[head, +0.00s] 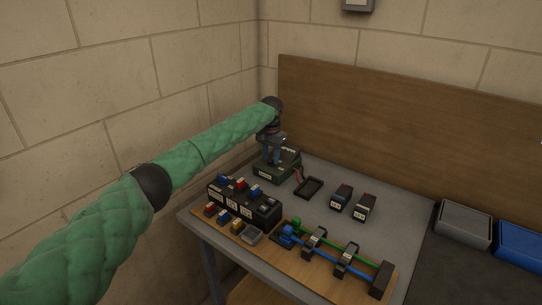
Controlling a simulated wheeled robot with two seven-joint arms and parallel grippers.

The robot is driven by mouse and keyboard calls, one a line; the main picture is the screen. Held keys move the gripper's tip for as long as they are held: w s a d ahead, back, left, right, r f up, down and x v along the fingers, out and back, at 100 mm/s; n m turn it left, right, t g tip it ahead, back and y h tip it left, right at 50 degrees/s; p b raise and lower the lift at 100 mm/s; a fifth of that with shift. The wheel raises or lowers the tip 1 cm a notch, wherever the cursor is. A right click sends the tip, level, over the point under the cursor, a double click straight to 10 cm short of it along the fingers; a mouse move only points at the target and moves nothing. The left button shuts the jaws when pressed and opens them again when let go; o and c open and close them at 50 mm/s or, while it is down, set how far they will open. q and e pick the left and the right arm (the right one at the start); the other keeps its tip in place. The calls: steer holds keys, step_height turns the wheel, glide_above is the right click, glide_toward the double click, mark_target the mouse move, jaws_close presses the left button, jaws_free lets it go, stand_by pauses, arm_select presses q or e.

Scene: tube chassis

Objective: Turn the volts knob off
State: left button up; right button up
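A dark green box (285,168) with a pale label on its front stands at the back left of the grey table, near the wall corner. It looks like the unit that carries the knobs, but I cannot make out the volts knob or its setting. My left gripper (271,160) points down over the top of this box, with its fingers at or just above the top face. The fingers and wrist cover part of the box top. The gripper is too small here to tell whether it is open or shut on anything. My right gripper is not in view.
Red leads run from the box towards a black tray (308,187). A black block with coloured parts (243,203) stands in front. Two small meters (341,196) and a board with blue and green tubes (330,253) lie right. Grey (463,224) and blue (520,245) bins stand far right.

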arm_select(q)
steer(key=shift+f, duration=0.35)
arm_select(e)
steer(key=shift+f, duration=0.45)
arm_select(q)
jaws_close()
